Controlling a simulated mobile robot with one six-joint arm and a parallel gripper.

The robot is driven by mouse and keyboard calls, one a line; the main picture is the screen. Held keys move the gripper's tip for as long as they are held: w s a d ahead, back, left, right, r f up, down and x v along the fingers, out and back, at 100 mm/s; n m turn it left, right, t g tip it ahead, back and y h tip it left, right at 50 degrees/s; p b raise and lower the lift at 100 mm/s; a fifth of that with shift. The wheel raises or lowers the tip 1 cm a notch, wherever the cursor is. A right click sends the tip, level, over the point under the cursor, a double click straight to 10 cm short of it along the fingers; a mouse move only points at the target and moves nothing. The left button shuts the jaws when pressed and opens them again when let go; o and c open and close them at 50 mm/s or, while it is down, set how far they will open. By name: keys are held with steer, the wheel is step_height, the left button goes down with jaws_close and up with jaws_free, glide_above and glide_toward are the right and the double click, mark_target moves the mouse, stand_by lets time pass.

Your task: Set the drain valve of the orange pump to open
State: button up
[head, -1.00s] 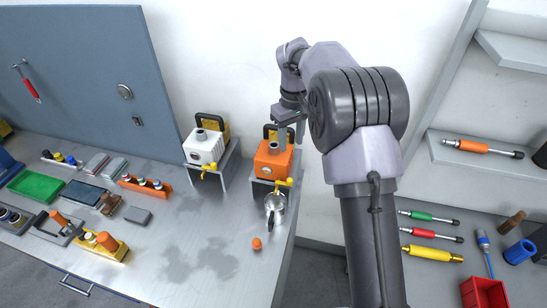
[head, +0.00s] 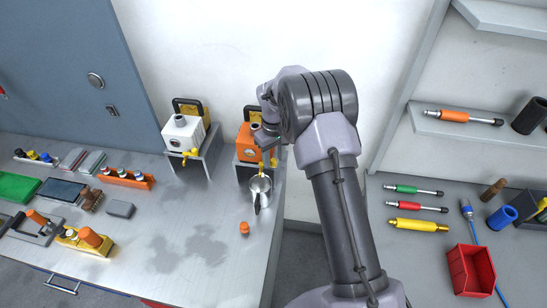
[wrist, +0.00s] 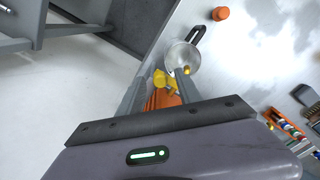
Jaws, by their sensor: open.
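The orange pump (head: 247,143) stands on a grey metal stand at the back of the bench, partly hidden by my arm in the head view. In the wrist view only a bit of its orange body (wrist: 158,101) shows between the fingers. Its yellow drain valve (wrist: 165,80) lies between and just beyond my open fingers; whether they touch it I cannot tell. The valve's handle setting is not clear. My gripper (wrist: 159,76) is open and empty, and in the head view (head: 268,146) it is in front of the pump. A metal jug (head: 260,190) stands below the valve.
A white pump (head: 184,132) with a yellow valve stands to the left. An orange cap (head: 244,228) lies on the bench in front of the jug (wrist: 182,58). The bench's right edge is close by. A shelf with tools and a red bin (head: 471,271) is at right.

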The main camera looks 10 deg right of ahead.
jaws_close()
steer(key=shift+m, duration=0.3)
steer(key=shift+s+a+f+m+b, duration=0.15)
steer(key=shift+s+a+m+b, duration=0.15)
steer(key=shift+m+b, duration=0.6)
steer(key=shift+s+a+m+b, duration=0.25)
steer(key=shift+a+m+b, duration=0.7)
steer(key=shift+m, duration=1.65)
steer(key=shift+s+a+m+b, duration=0.3)
steer(key=shift+a+m+b, duration=0.65)
steer(key=shift+m, duration=1.65)
steer(key=shift+s+a+m+b, duration=0.25)
steer(key=shift+a+m+b, duration=0.35)
steer(key=shift+m+b, duration=1.35)
steer(key=shift+m+p, duration=0.65)
steer(key=shift+m, duration=0.1)
steer(key=shift+r, duration=0.2)
